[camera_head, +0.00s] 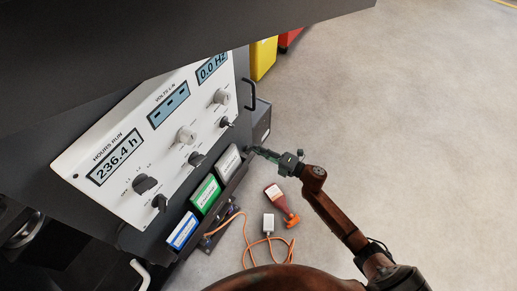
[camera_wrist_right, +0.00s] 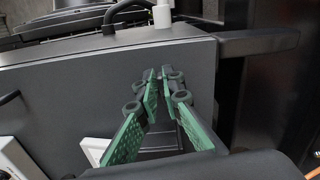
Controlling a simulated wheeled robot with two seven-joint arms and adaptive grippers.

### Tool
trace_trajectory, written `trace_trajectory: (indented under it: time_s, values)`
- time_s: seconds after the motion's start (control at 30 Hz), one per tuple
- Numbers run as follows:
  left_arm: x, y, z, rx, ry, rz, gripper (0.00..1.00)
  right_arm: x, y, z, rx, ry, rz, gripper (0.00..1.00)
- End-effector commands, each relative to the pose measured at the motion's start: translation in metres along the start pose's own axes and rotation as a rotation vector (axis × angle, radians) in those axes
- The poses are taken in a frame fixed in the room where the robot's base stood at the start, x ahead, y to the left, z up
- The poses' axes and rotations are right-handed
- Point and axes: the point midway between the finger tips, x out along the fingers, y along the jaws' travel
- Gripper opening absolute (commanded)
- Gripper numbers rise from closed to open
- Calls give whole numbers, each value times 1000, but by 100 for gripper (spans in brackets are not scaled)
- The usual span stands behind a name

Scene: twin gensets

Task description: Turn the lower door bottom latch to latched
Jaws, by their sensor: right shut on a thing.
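My right gripper (camera_head: 257,151) reaches in from the right in the head view, with its fingertips against the dark cabinet side beside the control panel. In the right wrist view the green-padded fingers (camera_wrist_right: 163,74) converge at a dark grey panel (camera_wrist_right: 70,88). They are closed on a small dark part there, which I take to be the lower door bottom latch. The fingers hide most of it, so I cannot tell its turn angle. My left gripper is not in view.
The white control panel (camera_head: 120,150) with gauges and knobs is at left. Green (camera_head: 206,192) and blue (camera_head: 183,231) labelled boxes sit below it. Floor at right is clear.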

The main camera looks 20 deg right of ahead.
Motion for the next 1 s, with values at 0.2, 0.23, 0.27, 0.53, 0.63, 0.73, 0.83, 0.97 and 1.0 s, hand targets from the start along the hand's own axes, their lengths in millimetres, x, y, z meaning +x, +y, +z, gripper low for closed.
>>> trace_trajectory:
  time_s: [0.2, 0.23, 0.27, 0.53, 0.63, 0.73, 0.83, 0.97, 1.0]
  values:
    - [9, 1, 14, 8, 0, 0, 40, 0, 0, 2, 101, -4, 1, 0]
    - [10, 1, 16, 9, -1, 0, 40, 0, 0, 2, 110, -4, 1, 0]
    - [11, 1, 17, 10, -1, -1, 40, 0, 0, 2, 118, -4, 1, 0]
    - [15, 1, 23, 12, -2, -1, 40, 0, -3, 2, 158, -5, 0, 0]
    - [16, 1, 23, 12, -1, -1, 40, 0, -3, 2, 160, -5, 0, 0]
    - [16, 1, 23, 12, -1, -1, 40, 0, -3, 2, 160, -5, 0, 0]
    - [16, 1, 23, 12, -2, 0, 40, 0, -3, 2, 159, -5, 0, 0]
    - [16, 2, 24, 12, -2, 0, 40, 0, -3, 2, 159, -4, 0, 12]
    - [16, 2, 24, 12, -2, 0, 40, 0, -3, 2, 159, -4, 0, 15]
